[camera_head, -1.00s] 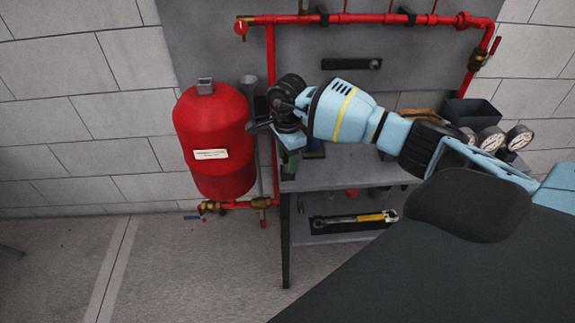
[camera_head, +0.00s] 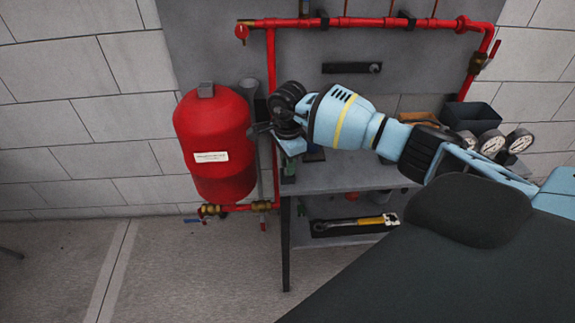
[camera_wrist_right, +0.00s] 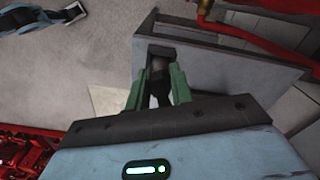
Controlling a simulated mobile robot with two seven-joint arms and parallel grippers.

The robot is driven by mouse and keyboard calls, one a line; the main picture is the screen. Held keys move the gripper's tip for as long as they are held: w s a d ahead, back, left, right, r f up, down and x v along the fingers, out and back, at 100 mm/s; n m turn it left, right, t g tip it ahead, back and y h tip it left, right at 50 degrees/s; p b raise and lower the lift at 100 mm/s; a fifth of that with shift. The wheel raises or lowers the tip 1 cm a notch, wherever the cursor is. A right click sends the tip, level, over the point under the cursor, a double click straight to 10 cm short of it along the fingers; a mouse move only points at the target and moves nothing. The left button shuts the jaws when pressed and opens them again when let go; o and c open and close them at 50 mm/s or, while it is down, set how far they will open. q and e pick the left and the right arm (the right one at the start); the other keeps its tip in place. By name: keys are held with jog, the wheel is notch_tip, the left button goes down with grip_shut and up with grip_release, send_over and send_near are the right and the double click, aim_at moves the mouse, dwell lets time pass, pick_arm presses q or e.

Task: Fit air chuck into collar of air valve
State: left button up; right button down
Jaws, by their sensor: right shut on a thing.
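My right gripper (camera_head: 288,170) points down at the left end of the grey bench, right of the red tank (camera_head: 212,135), and its fingers are small in the head view. In the right wrist view, its green fingers (camera_wrist_right: 160,97) are shut on a small dark piece (camera_wrist_right: 160,80), probably the air chuck. The fingers hide part of it. The gripper is apart from this fitting. My left gripper is not in view.
Red pipes (camera_head: 375,22) run along the back panel and down beside the tank. The grey bench (camera_head: 345,180) carries gauges (camera_head: 491,143) and a dark bin (camera_head: 470,115) at right. Open floor (camera_head: 190,275) lies at front left.

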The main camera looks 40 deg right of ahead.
jog(key=shift+r, duration=0.5)
jog(key=r, duration=0.2)
jog(key=shift+s+r, duration=0.25)
jog(key=shift+r, duration=0.05)
jog(key=s+a, duration=0.3)
jog(key=s, duration=0.4)
jog(key=s+a+r, duration=0.1)
jog(key=s+a, duration=0.1)
jog(key=s, duration=0.5)
jog(key=shift+s+a+r, duration=0.2)
jog(key=shift+a+r, duration=0.05)
jog(key=shift+a, duration=0.15)
jog(key=shift+r, duration=0.1)
